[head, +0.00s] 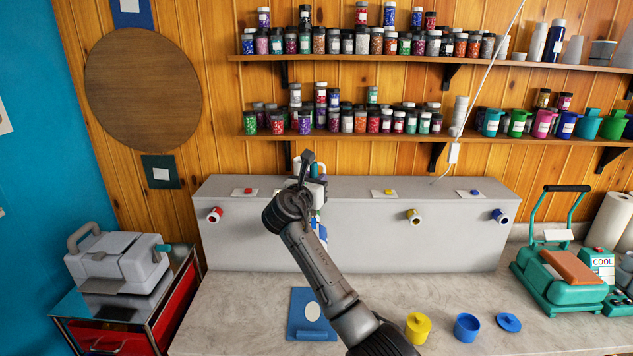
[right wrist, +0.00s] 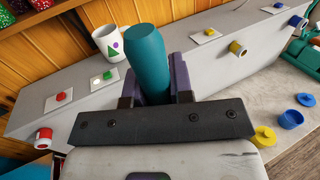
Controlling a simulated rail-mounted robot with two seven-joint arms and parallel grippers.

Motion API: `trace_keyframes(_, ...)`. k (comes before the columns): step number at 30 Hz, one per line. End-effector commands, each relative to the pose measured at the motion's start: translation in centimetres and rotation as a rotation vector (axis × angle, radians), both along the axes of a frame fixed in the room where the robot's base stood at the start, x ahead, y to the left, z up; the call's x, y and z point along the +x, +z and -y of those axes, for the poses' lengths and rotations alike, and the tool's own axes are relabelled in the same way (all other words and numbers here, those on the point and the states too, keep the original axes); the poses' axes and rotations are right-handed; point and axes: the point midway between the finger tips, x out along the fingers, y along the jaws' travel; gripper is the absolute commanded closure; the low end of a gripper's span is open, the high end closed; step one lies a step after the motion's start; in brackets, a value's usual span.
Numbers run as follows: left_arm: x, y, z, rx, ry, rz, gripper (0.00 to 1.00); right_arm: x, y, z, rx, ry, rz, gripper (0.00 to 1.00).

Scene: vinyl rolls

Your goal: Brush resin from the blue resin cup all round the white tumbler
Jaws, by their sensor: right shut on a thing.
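My right gripper (head: 315,175) is over the middle of the long grey bench unit. In the right wrist view its dark fingers (right wrist: 152,85) are shut on a smooth teal cylinder (right wrist: 147,55); I cannot tell whether this is a brush handle, and no bristles show. A white tumbler (right wrist: 108,42) with a green triangle and a purple dot stands upright on the unit's top, left of the teal cylinder and apart from it. The blue resin cup (head: 467,327) stands open on the worktop at the front right; it also shows in the right wrist view (right wrist: 290,118). My left gripper is out of view.
A yellow cup (head: 417,328) and a blue lid (head: 508,323) flank the blue cup. A blue board (head: 297,324) lies left of my arm. The grey unit (head: 250,245) bears colored buttons and spouts. A teal press (head: 565,275) stands right. Shelves of jars are above.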

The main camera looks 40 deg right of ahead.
Motion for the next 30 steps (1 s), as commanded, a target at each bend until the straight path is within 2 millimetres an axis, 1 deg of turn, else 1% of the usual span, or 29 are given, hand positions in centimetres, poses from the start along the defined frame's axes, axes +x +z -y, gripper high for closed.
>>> trace_keyframes(8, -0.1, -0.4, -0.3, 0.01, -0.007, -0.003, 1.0, 0.0, -1.3, 0.0, -0.001, 0.0, -0.002, 1.0)
trace_keyframes(21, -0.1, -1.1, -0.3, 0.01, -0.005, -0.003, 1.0, 0.0, -4.8, 0.0, -0.002, 0.0, -0.001, 1.0)
trace_keyframes(25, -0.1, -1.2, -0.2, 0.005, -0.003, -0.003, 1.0, 0.0, -5.4, 0.0, -0.002, 0.0, -0.001, 1.0)
trace_keyframes(30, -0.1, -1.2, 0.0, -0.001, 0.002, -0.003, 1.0, 0.0, -5.7, 0.0, -0.001, 0.0, 0.0, 1.0)
